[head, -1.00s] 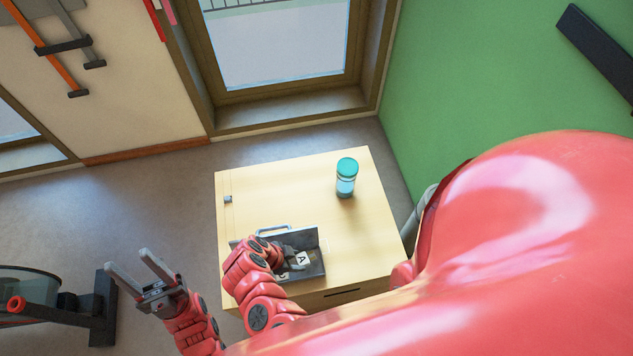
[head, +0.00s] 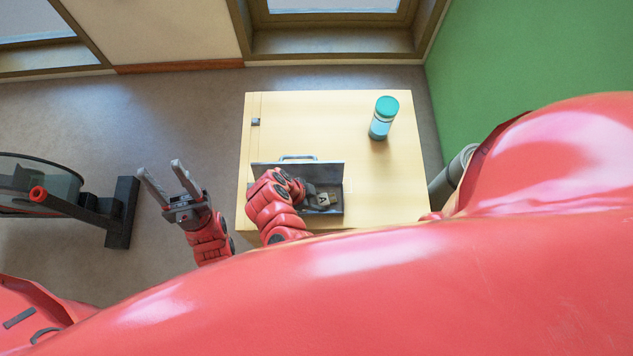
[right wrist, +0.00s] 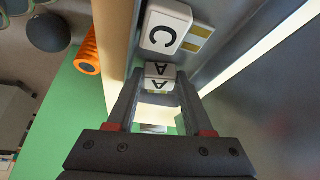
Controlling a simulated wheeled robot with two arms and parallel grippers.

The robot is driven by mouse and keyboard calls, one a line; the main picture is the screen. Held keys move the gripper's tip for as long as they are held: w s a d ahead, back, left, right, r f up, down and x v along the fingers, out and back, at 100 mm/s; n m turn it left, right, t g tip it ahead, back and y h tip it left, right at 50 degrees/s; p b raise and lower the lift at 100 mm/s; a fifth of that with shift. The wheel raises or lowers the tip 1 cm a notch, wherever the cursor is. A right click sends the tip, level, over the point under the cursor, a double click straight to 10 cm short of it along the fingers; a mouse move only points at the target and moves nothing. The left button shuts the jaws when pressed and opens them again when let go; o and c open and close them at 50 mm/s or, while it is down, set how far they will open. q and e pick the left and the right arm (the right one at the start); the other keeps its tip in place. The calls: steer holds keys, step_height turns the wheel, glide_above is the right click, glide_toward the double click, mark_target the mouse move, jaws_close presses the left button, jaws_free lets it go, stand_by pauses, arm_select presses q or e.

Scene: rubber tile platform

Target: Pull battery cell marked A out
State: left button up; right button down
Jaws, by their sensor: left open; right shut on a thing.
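A grey open case (head: 325,170) with a handle stands on the near part of a light wooden table. My right gripper (head: 306,191) reaches into it from the left. In the right wrist view, the right gripper's fingers (right wrist: 158,80) are shut on the white cell marked A (right wrist: 158,70), gripped by its sides. Its letter also shows in the head view (head: 323,199). A white cell marked C (right wrist: 165,27) is just beyond it. I cannot tell how far cell A is raised. My left gripper (head: 159,168) is open and empty, left of the table.
The wooden tabletop (head: 310,120) is clear behind the case. A green wall (head: 500,60) is on the right, and dark equipment (head: 120,215) stands on the floor at left.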

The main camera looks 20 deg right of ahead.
steer(key=shift+f, duration=0.1)
steer(key=shift+c, duration=1.1)
jaws_free()
steer(key=p+v, duration=0.5)
steer(key=v, duration=0.7)
